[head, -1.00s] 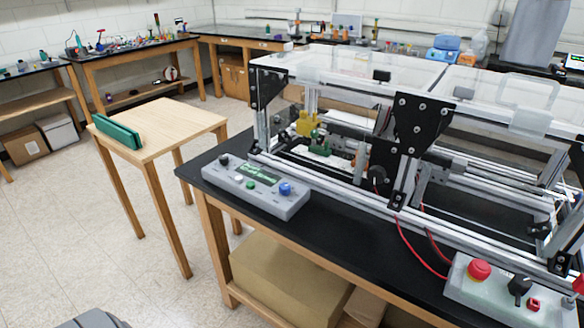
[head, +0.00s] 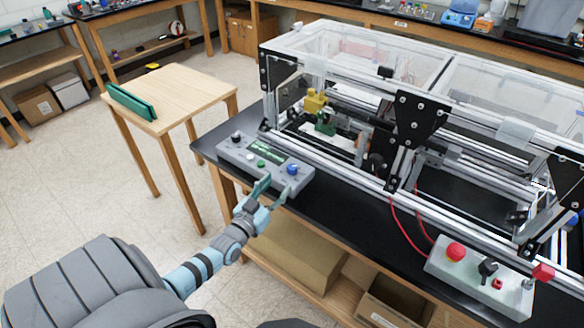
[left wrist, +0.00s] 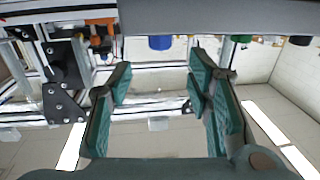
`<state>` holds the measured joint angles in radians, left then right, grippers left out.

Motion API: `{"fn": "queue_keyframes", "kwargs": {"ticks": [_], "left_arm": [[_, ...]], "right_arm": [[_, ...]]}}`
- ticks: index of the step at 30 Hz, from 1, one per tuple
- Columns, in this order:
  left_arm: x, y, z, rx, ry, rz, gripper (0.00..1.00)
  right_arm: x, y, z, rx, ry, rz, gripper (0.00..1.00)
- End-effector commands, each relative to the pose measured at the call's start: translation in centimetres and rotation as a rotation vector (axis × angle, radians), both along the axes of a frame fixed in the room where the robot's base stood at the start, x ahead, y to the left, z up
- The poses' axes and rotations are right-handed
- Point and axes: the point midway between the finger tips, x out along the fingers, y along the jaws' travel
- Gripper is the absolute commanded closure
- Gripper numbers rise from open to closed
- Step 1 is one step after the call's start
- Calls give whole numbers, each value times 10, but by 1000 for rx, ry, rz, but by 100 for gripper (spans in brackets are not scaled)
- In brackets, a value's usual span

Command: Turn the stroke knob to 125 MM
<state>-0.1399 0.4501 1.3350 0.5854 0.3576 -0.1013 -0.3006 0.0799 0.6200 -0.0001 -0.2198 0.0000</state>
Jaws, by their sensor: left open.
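The grey control box (head: 265,163) sits on the black bench's front left, with a small green display (head: 267,151), a black knob (head: 236,137), a green button (head: 261,164) and a blue knob (head: 293,169). Its labels are too small to read, so I cannot tell which knob is the stroke knob. My left gripper (head: 274,190) is open and empty in front of the box, near the blue knob. In the left wrist view, the blue knob (left wrist: 160,42) appears beyond and between the open fingers (left wrist: 160,88), apart from them. My right gripper is not in view.
The extrusion frame (head: 405,115) with clear panels stands behind the box. A second box with a red mushroom button (head: 455,251) and a black switch (head: 488,268) is at the right. A wooden table (head: 185,90) holding a green object (head: 132,102) stands left, across open floor.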

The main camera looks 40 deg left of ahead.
Motion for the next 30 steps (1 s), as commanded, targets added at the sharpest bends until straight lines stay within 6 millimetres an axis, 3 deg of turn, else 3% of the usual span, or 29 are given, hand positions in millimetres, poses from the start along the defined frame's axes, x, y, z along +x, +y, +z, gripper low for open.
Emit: {"fn": "queue_keyframes", "kwargs": {"ticks": [6,12,17,25,30], "left_arm": [[49,7,-8,1,-1,1,54],[83,12,-9,0,1,-1,54],[96,14,-6,0,4,0,54],[97,14,-3,0,5,0,54],[97,14,-3,0,5,0,81]], "right_arm": [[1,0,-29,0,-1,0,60],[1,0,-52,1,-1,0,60],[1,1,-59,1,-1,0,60],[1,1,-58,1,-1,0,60],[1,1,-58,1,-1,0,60]]}}
